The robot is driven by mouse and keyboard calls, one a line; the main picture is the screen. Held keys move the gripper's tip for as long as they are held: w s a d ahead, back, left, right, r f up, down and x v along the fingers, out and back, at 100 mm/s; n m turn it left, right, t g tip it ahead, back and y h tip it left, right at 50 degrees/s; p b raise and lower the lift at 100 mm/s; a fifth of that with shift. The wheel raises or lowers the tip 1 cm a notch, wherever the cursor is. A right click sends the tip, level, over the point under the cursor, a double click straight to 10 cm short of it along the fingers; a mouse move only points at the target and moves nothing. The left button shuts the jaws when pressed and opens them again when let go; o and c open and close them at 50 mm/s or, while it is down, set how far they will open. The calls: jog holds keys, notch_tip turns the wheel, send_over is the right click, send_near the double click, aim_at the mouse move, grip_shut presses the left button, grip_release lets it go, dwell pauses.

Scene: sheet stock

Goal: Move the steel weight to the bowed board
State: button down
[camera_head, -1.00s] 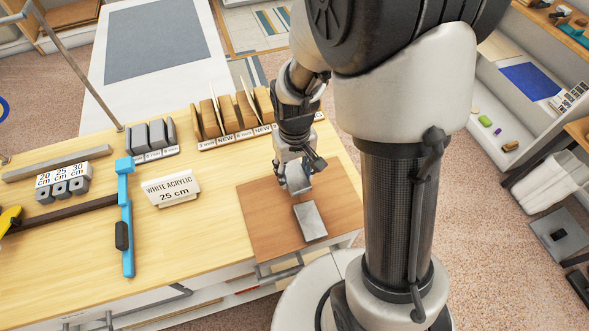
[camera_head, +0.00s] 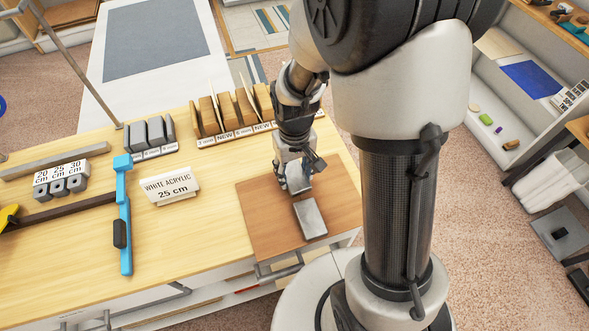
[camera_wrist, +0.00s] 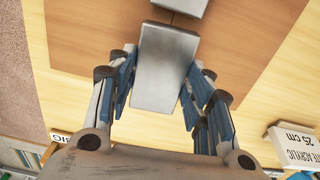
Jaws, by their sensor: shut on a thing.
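My gripper (camera_wrist: 158,95) is shut on a grey steel weight (camera_wrist: 165,68), a plain block between its blue finger pads. In the head view the held weight (camera_head: 298,184) is partly covered by the fingers. It is over the brown board (camera_head: 262,225), close to its surface; I cannot tell if it touches. A second steel block (camera_head: 310,219) lies on the board just in front, and its end (camera_wrist: 180,7) shows at the top of the wrist view. The board lies at the right end of the bench. I cannot make out a bow in it.
A "WHITE ACRYLIC 25 cm" sign (camera_head: 171,187) stands left of the board. A blue-headed tool (camera_head: 124,220) lies further left. A rack of upright sheets (camera_head: 232,115) and grey blocks (camera_head: 150,137) line the back. The bench between sign and board is clear.

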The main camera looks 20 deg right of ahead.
jog(key=shift+f+b, duration=0.3)
jog(key=shift+f, duration=0.15)
jog(key=shift+f, duration=0.15)
jog(key=shift+f+b, duration=0.45)
jog(key=shift+f, duration=0.05)
jog(key=shift+f, duration=0.15)
dwell(0.5)
jog(key=c, duration=0.7)
grip_release()
jog(key=shift+o, duration=0.3)
jog(key=o, duration=0.6)
jog(key=shift+o, duration=0.2)
